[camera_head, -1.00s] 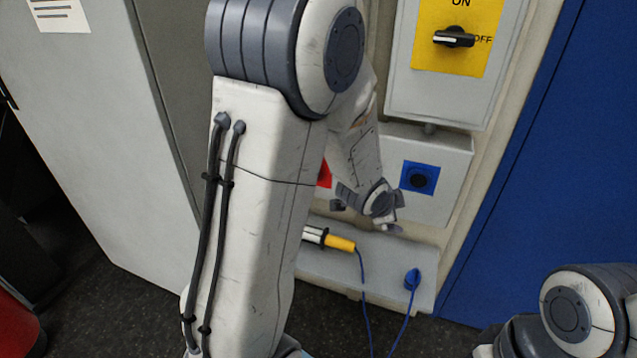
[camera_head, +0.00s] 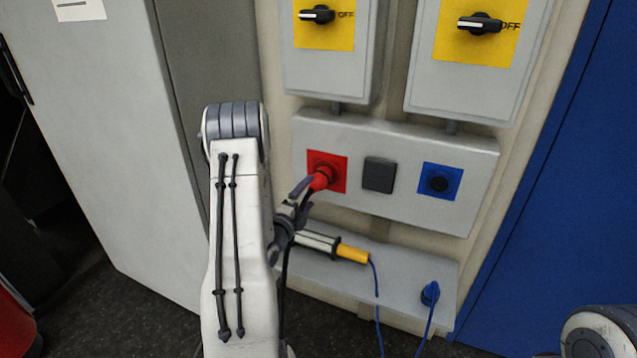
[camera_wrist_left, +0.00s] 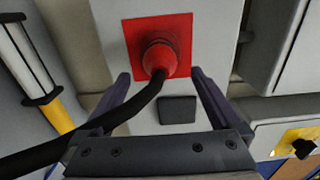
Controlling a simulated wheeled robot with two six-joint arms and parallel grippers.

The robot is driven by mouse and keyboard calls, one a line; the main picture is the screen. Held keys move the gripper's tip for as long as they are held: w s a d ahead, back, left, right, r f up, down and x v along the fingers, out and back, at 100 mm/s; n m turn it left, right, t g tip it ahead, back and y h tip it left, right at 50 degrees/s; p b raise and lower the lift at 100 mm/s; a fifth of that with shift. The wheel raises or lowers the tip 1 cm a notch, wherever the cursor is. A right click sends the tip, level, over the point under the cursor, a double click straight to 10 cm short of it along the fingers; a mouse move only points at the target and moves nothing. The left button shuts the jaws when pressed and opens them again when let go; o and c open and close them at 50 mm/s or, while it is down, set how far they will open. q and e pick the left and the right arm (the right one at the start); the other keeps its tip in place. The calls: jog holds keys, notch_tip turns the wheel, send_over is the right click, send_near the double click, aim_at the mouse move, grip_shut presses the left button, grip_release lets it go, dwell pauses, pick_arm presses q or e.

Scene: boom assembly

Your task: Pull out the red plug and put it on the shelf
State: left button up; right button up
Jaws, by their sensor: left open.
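The red plug (camera_head: 320,180) sits in the red socket plate (camera_head: 340,168) at the left of the grey socket box. In the left wrist view the plug (camera_wrist_left: 159,58) shows with a thick black cable running from it to the lower left. My left gripper (camera_head: 303,191) is close in front of the plug. In the left wrist view its two fingers (camera_wrist_left: 163,82) are spread, one to each side of the plug and cable, apart from it. The grey shelf (camera_head: 400,283) is below the socket box. My right gripper is not in view.
On the shelf are a lamp with a yellow end (camera_head: 352,253) and a blue plug (camera_head: 430,293) with a blue cable. The socket box also has a dark square cover (camera_head: 378,175) and a blue socket (camera_head: 439,182). Switch boxes with black knobs (camera_head: 480,24) hang above.

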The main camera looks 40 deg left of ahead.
aim_at(312, 190)
pick_arm(q)
jog(key=shift+w, duration=0.1)
jog(key=p+x, duration=0.1)
jog(key=x, duration=0.4)
jog(key=shift+w, duration=0.1)
jog(key=b+x, duration=0.1)
jog(key=x, duration=0.1)
jog(key=shift+w+f, duration=0.1)
jog(key=shift+w, duration=0.25)
jog(key=shift+w+a+b, duration=0.15)
jog(key=shift+w+b, duration=0.15)
jog(key=shift+w, duration=0.15)
jog(key=shift+b, duration=0.6)
dwell(0.4)
grip_shut()
jog(key=shift+s, duration=0.15)
